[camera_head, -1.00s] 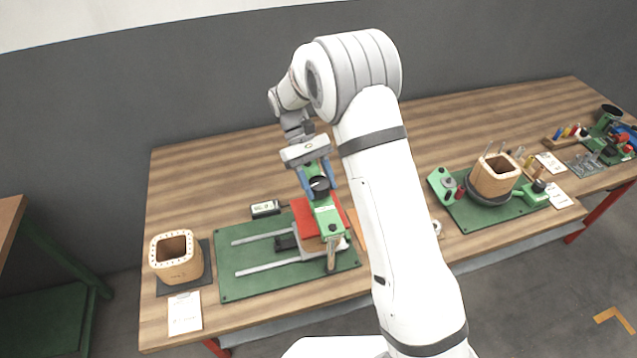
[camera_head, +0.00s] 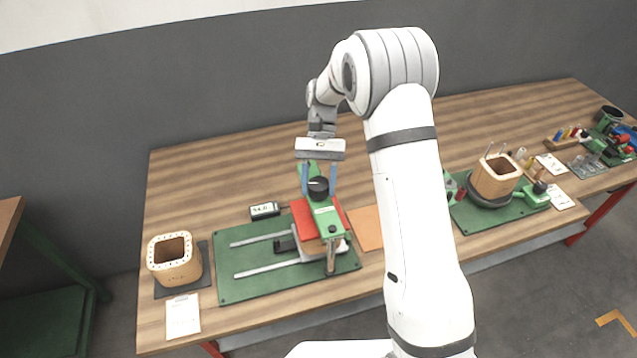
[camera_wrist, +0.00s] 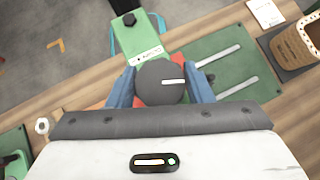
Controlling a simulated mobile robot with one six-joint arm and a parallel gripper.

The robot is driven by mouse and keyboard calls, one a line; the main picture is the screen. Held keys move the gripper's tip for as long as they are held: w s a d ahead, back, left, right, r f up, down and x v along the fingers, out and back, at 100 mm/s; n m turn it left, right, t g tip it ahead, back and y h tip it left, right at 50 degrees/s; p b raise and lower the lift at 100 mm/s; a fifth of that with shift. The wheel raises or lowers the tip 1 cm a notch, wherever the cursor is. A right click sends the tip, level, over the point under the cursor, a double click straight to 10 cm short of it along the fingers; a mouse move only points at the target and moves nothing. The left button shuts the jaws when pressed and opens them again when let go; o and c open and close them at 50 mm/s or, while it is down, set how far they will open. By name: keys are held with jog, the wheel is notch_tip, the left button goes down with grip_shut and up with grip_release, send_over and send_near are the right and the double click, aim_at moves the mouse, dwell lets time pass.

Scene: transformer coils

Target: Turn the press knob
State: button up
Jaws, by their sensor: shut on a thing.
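The press knob (camera_head: 318,188) is a round black knob with a white pointer line, on top of the green press (camera_head: 326,217). In the wrist view the knob (camera_wrist: 160,82) sits between the two blue fingers, and its white line points right. My gripper (camera_head: 319,184) reaches down from behind the press and is shut on the knob, one finger on each side. The red block (camera_head: 303,221) under the press arm is partly hidden by it.
The press stands on a green mat (camera_head: 236,288) with two pale rails. A wooden coil former (camera_head: 174,259) stands at the left, with a paper sheet (camera_head: 183,316) in front. My arm hides part of the table at right.

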dwell(0.4)
jog(key=o, duration=1)
jog(key=b+v, duration=0.1)
jog(key=v, duration=0.6)
jog(key=shift+b, duration=0.4)
jog(key=shift+w+r, duration=0.3)
